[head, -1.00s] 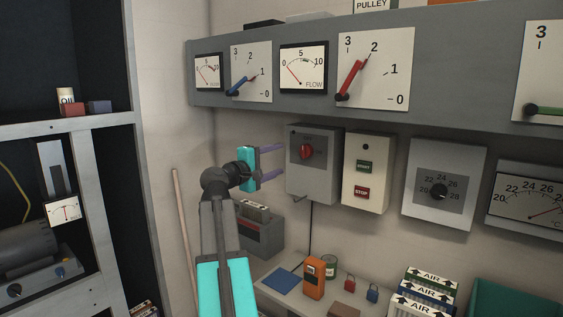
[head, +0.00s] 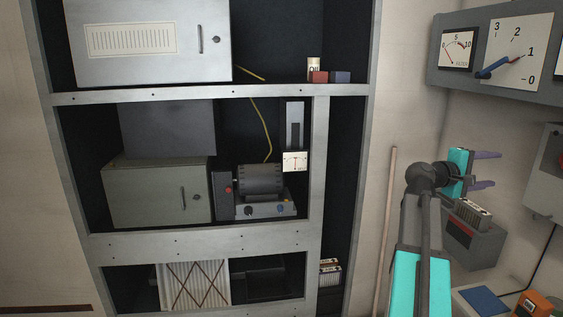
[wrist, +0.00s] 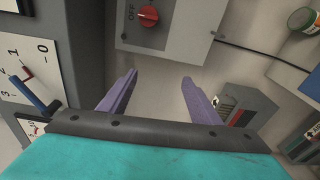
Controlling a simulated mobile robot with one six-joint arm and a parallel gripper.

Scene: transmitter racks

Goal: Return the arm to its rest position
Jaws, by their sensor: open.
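My gripper (head: 490,170) is at the right of the head view, at the end of my raised arm. Its two purple fingers are apart and point right, toward a grey switch box (head: 545,175) that is cut off by the picture edge. In the wrist view the fingers (wrist: 159,78) are spread with nothing between them. The grey box with its red OFF knob (wrist: 148,16) lies beyond them at the top, apart from the fingertips.
A metal rack (head: 218,243) with cabinets and a motor (head: 262,180) fills the left and middle. A pole (head: 386,230) leans between rack and arm. A gauge panel (head: 470,85) is above my gripper; a grey box with a battery-like block (head: 468,245) is below it.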

